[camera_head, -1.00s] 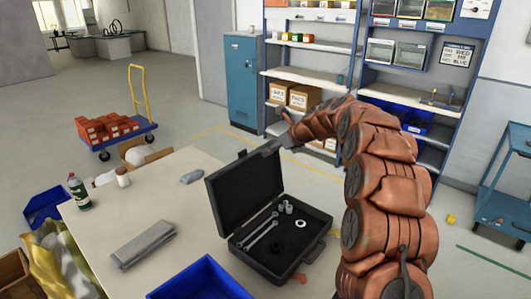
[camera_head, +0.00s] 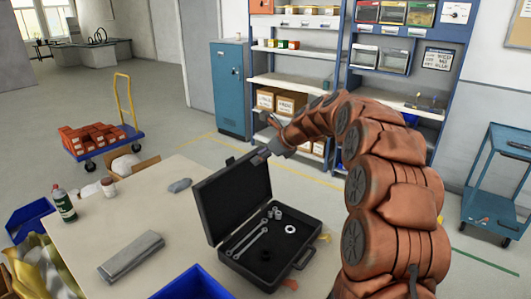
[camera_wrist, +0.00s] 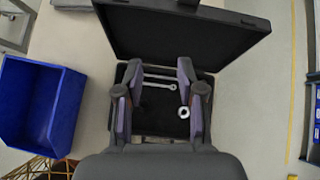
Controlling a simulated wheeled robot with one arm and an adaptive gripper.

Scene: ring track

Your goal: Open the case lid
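The black case (camera_head: 297,262) lies on the table, and its lid (camera_head: 232,203) stands raised and tilted back. Two wrenches, several small sockets and a pale ring (camera_head: 290,229) lie in its dark tray. My gripper (camera_head: 262,156) is at the upper right corner of the lid in the head view; whether it touches the lid I cannot tell. In the wrist view my gripper (camera_wrist: 159,72) has its two fingers spread apart, with nothing between them. They overlap the case interior there, with a wrench and the ring (camera_wrist: 184,112) visible between them. The lid (camera_wrist: 180,32) spans the top of that view.
A blue bin (camera_head: 193,284) stands at the table's front, left of the case; one also shows in the wrist view (camera_wrist: 38,105). A grey flat block (camera_head: 131,256) and a green bottle (camera_head: 64,205) are on the table (camera_head: 165,215). Shelving (camera_head: 300,80) stands behind.

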